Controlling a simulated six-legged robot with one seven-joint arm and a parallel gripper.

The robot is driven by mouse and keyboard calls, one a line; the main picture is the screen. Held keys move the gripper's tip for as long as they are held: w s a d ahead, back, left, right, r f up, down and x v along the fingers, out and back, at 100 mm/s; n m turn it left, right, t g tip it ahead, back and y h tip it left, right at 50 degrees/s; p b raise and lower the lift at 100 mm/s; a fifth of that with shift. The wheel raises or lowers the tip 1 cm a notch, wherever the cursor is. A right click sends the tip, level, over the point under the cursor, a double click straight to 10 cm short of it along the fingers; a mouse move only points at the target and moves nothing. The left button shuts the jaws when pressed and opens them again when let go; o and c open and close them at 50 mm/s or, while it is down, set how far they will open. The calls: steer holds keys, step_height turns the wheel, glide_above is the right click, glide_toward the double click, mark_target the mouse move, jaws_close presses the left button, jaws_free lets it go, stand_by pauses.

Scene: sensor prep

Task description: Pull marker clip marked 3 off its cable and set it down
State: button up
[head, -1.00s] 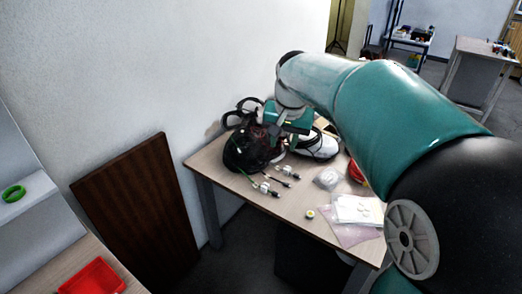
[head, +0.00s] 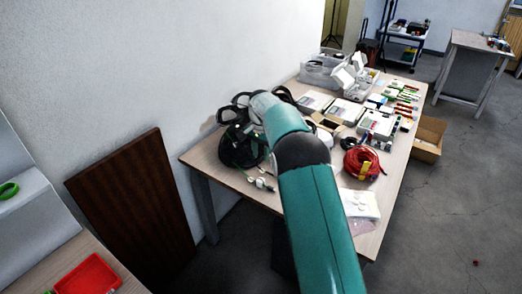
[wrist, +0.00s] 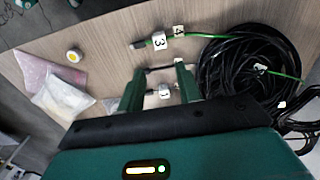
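In the wrist view, the white marker clip marked 3 (wrist: 158,43) sits on a green cable (wrist: 204,35), near its dark plug end. A white clip marked 4 (wrist: 179,30) is beside it on the same cable. My gripper (wrist: 157,74) is open, with its two green fingers apart and pointing toward the table. Clip 3 lies beyond the fingertips, apart from them. A clip marked 1 (wrist: 165,91) and a dark cable end show between the fingers. In the head view my arm hides the gripper; small white clips (head: 262,183) show beside it.
A black cable coil (wrist: 240,62) lies right of the clips. A small yellow-and-white round item (wrist: 73,55) and plastic bags (wrist: 62,98) lie left, with bare table between. In the head view, a red cable coil (head: 362,162) and several boxes stand on the table (head: 397,181).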

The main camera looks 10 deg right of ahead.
mark_target(261, 179)
step_height(261, 179, down, 13)
steer(key=shift+r, duration=0.1)
stand_by(0.3)
steer(key=c, duration=0.6)
jaws_close()
